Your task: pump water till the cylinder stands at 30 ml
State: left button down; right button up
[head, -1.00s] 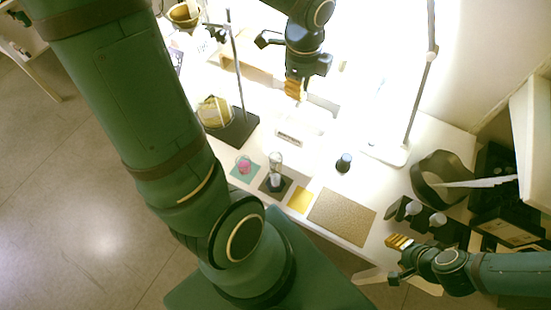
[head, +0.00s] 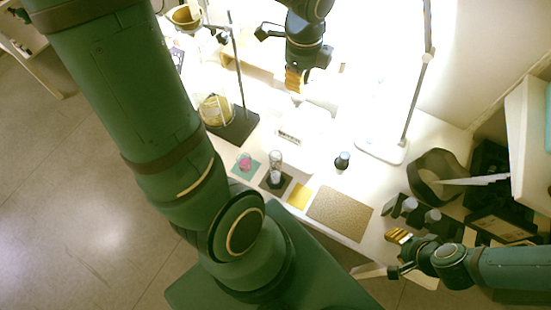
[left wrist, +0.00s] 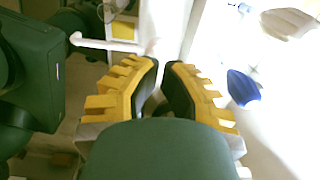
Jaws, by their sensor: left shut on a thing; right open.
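A clear glass cylinder (head: 276,160) stands upright on a dark mat near the table's front edge. Its level and marks are too small to read. My left gripper (head: 293,82) is above the bright rear of the table, behind the cylinder. Its yellow-padded fingers are closed together in the left wrist view (left wrist: 160,82). What they hold is hidden between the pads and in the glare. A white bent tube (left wrist: 105,43) shows just beyond the fingers; I cannot tell whether it touches them. My right gripper (head: 398,237) is open and empty at the lower right.
A glass with pink contents (head: 244,161) stands left of the cylinder. A dark bottle (head: 342,162) stands to its right. A yellow mat (head: 299,196) and a tan mat (head: 340,213) lie bare. A ring stand (head: 239,90) and lamp pole (head: 418,90) rise behind.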

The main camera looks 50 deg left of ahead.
pick_arm(q)
notch_tip(320, 180, up, 6)
jog(key=p, duration=0.5)
pick_arm(e)
notch_tip(320, 180, up, 6)
jog(key=shift+f, duration=0.25)
